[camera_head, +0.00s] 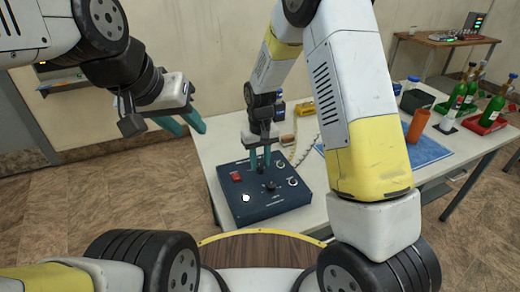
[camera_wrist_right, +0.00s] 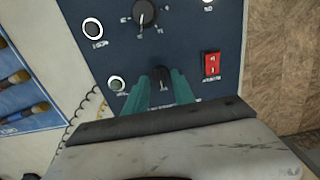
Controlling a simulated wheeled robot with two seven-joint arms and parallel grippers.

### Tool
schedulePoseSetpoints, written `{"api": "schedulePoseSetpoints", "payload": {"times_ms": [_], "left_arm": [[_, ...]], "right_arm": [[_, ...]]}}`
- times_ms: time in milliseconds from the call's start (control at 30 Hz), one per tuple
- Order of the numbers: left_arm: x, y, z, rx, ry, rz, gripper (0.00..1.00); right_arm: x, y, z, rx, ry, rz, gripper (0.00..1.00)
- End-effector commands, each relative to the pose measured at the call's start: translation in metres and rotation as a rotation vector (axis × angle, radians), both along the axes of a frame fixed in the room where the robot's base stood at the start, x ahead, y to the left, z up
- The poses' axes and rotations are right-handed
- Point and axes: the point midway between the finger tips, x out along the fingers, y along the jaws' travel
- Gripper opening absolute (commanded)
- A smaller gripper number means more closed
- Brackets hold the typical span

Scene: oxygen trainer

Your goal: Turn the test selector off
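The dark blue trainer panel (camera_head: 230,205) lies on the white table, with a red switch (camera_head: 236,176) at its left, also in the right wrist view (camera_wrist_right: 211,65). My right gripper (camera_head: 260,165) points down at the panel's far edge. In the right wrist view its teal fingers (camera_wrist_right: 160,84) stand on both sides of a black selector knob (camera_wrist_right: 161,76) and appear to touch it. The knob's label is partly hidden and unreadable. A second black knob (camera_head: 269,186) is free, also in the wrist view (camera_wrist_right: 144,12). My left gripper (camera_head: 190,124) is open and empty, in the air left of the panel.
A yellow object (camera_head: 305,109) and a coiled cord lie behind the panel. A wooden side table (camera_head: 445,39) stands at the back right.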

Motion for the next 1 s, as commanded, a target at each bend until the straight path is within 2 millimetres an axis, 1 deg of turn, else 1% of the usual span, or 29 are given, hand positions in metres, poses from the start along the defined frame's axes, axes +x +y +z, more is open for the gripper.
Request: {"api": "schedulePoseSetpoints", "payload": {"times_ms": [200, 300, 400, 533, 867, 967, 1000], "left_arm": [[0.0, 0.0, 0.0, 0.0, 0.0, 0.0, 0.36], [0.0, 0.0, 0.0, 0.0, 0.0, 0.0, 0.36], [0.0, 0.0, 0.0, 0.0, 0.0, 0.0, 0.36], [0.0, 0.0, 0.0, 0.0, 0.0, 0.0, 0.36], [0.0, 0.0, 0.0, 0.0, 0.0, 0.0, 0.36], [0.0, 0.0, 0.0, 0.0, 0.0, 0.0, 0.36], [0.0, 0.0, 0.0, 0.0, 0.0, 0.0, 0.36]], "right_arm": [[0.001, 0.001, 0.038, 0.002, -0.005, 0.0, 0.31], [0.001, 0.001, 0.053, 0.002, -0.005, 0.0, 0.31], [0.001, 0.001, 0.065, 0.002, -0.004, 0.0, 0.31], [0.0, 0.0, 0.071, 0.0, -0.001, 0.0, 0.31], [0.0, -0.001, 0.074, 0.002, -0.003, -0.002, 0.31], [-0.002, -0.006, 0.085, 0.016, -0.016, -0.014, 0.31], [-0.005, -0.01, 0.094, 0.026, -0.025, -0.023, 0.31]]}}
